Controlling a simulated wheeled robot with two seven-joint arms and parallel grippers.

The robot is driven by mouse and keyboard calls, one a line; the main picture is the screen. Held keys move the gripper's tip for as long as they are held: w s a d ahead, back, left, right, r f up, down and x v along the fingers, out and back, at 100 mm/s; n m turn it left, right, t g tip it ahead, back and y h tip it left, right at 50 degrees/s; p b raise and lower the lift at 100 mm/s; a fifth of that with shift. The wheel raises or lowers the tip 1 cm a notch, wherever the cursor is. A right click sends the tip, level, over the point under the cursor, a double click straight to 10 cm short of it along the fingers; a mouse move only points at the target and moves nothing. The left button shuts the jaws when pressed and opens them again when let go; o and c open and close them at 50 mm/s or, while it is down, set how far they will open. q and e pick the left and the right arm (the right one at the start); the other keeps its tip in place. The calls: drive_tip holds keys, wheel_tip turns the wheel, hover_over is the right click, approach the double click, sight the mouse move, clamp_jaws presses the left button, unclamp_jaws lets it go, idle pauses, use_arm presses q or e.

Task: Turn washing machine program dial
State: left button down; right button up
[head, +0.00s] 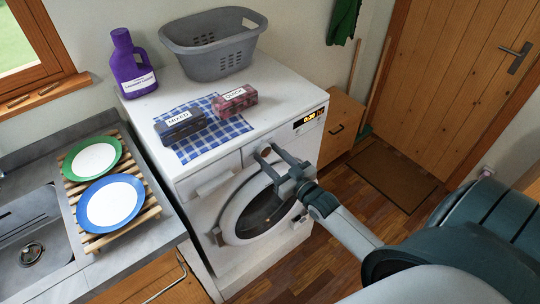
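The white washing machine (205,187) stands in the middle of the head view, with a round door (262,212) on its front. A small round program dial (265,150) shows on its upper front panel, left of the lit display (305,120). My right gripper (267,153) reaches in from the right, with its two fingers apart and their tips at the dial, one on each side of it in the picture. I cannot tell whether the fingers touch the dial. The fingers and wrist cover part of the panel and the door. My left gripper is not in view.
On the machine's top are a grey laundry basket (205,50), a purple detergent bottle (132,65) and a blue checked cloth (232,128) with two labelled boxes, "MIXED" (180,125) and "QUICK" (236,101). A sink counter with plates (110,203) adjoins at left.

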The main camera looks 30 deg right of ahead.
drive_tip(key=shift+o, duration=0.7)
drive_tip(key=shift+s+f+b, duration=0.1)
drive_tip(key=shift+s+b, duration=0.3)
drive_tip(key=shift+s, duration=0.45)
drive_tip(key=s+d+b, duration=0.1)
drive_tip(key=s+b, duration=0.4)
drive_tip(key=s, duration=1)
drive_tip(key=shift+s+d, duration=0.2)
drive_tip(key=shift+s, duration=0.1)
